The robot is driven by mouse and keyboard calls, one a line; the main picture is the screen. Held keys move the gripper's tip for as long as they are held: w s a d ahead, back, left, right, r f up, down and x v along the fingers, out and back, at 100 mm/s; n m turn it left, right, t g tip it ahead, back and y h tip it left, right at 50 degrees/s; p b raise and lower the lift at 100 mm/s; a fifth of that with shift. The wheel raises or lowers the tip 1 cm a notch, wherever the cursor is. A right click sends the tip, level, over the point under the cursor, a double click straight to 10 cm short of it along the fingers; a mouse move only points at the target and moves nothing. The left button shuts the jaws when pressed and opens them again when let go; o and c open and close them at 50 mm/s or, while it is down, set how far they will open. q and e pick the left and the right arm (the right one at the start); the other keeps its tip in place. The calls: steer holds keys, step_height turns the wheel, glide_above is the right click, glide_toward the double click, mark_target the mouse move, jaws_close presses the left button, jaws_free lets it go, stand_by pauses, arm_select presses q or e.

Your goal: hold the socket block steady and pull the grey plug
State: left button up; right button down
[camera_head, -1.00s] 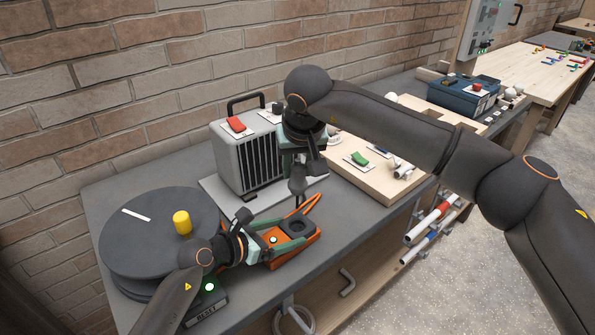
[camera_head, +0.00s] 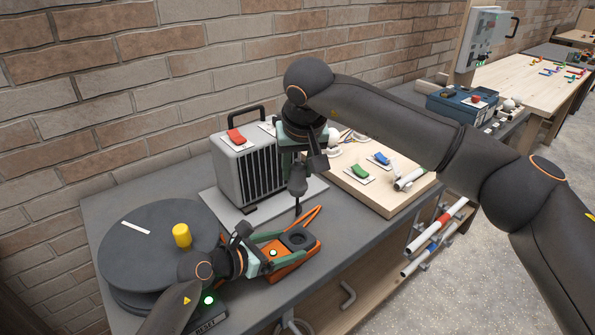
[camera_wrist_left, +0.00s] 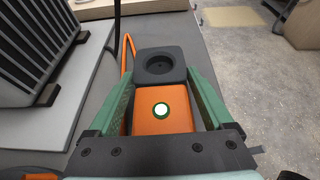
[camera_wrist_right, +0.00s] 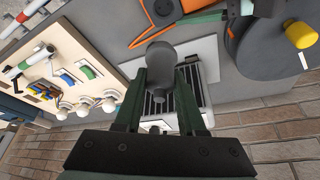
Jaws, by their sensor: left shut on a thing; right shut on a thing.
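The orange socket block (camera_head: 283,273) lies on the grey bench with a round dark socket (camera_head: 297,239) at its far end. My left gripper (camera_head: 273,250) is shut on the block, one finger along each side; the left wrist view shows its orange top (camera_wrist_left: 150,124) and the empty socket recess (camera_wrist_left: 160,64). The grey plug (camera_head: 298,180) hangs above the socket, clear of it, its thin tip pointing down. My right gripper (camera_head: 298,155) is shut on the plug, which also shows between the fingers in the right wrist view (camera_wrist_right: 160,54).
A grey ribbed heater-like box (camera_head: 238,165) with a red switch stands behind the block. A black disc (camera_head: 150,250) with a yellow knob is at left. A wooden board (camera_head: 385,200) with switches is at right. The bench's front edge is close to the block.

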steer(key=shift+r, duration=1.05)
arm_select(q)
steer(key=o, duration=1.5)
